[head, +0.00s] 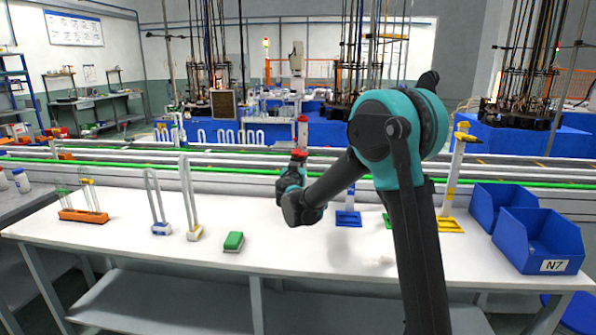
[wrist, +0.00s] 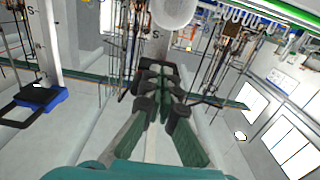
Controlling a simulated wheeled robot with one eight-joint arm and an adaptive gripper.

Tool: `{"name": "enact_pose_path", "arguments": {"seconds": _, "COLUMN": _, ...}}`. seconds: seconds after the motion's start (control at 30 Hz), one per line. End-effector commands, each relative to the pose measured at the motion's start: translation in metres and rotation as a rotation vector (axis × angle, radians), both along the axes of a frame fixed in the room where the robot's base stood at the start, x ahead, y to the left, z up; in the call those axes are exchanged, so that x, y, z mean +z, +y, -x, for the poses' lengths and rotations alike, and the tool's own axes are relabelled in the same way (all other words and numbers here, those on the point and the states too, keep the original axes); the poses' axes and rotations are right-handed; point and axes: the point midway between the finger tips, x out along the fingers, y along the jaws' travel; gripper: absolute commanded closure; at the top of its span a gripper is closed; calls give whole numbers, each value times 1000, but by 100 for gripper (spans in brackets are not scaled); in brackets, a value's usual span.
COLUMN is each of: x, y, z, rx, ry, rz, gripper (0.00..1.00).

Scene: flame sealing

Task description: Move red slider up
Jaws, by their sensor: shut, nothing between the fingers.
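A red part (head: 299,153) shows just above my gripper (head: 297,165) in the head view, close to its tip. I cannot tell whether they touch. A short white cylinder with a red top (head: 303,130) stands in line above it. I cannot tell which red part is the slider. My gripper points away from me over the bench and partly hides what lies behind. In the wrist view my gripper's fingers (wrist: 162,82) are together with nothing between them. A round white end (wrist: 173,12) shows beyond the fingertips there; no red shows in that view.
A stand with a blue base (head: 348,218) and a yellow stand (head: 453,185) are behind my arm. Blue bins (head: 538,245) are at the right. A green-topped block (head: 233,241), tall glass tubes (head: 188,200) and an orange rack (head: 83,215) are left.

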Motion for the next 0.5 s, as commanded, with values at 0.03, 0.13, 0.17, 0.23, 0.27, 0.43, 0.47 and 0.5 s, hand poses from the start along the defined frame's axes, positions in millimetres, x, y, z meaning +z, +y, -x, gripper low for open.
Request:
{"name": "enact_pose_path", "arguments": {"seconds": 0.03, "x": 2, "y": 0, "z": 0, "rx": 0, "ry": 0, "rz": 1, "gripper": 100}}
{"name": "enact_pose_path", "arguments": {"seconds": 0.13, "x": 6, "y": 0, "z": 0, "rx": 0, "ry": 0, "rz": 1, "gripper": 100}}
{"name": "enact_pose_path", "arguments": {"seconds": 0.17, "x": 7, "y": 0, "z": 0, "rx": 0, "ry": 0, "rz": 1, "gripper": 100}}
{"name": "enact_pose_path", "arguments": {"seconds": 0.23, "x": 9, "y": 0, "z": 0, "rx": 0, "ry": 0, "rz": 1, "gripper": 100}}
{"name": "enact_pose_path", "arguments": {"seconds": 0.27, "x": 11, "y": 0, "z": 0, "rx": 0, "ry": 0, "rz": 1, "gripper": 100}}
{"name": "enact_pose_path", "arguments": {"seconds": 0.43, "x": 17, "y": 0, "z": 0, "rx": 0, "ry": 0, "rz": 1, "gripper": 100}}
{"name": "enact_pose_path", "arguments": {"seconds": 0.47, "x": 18, "y": 0, "z": 0, "rx": 0, "ry": 0, "rz": 1, "gripper": 100}}
{"name": "enact_pose_path", "arguments": {"seconds": 0.5, "x": 19, "y": 0, "z": 0, "rx": 0, "ry": 0, "rz": 1, "gripper": 100}}
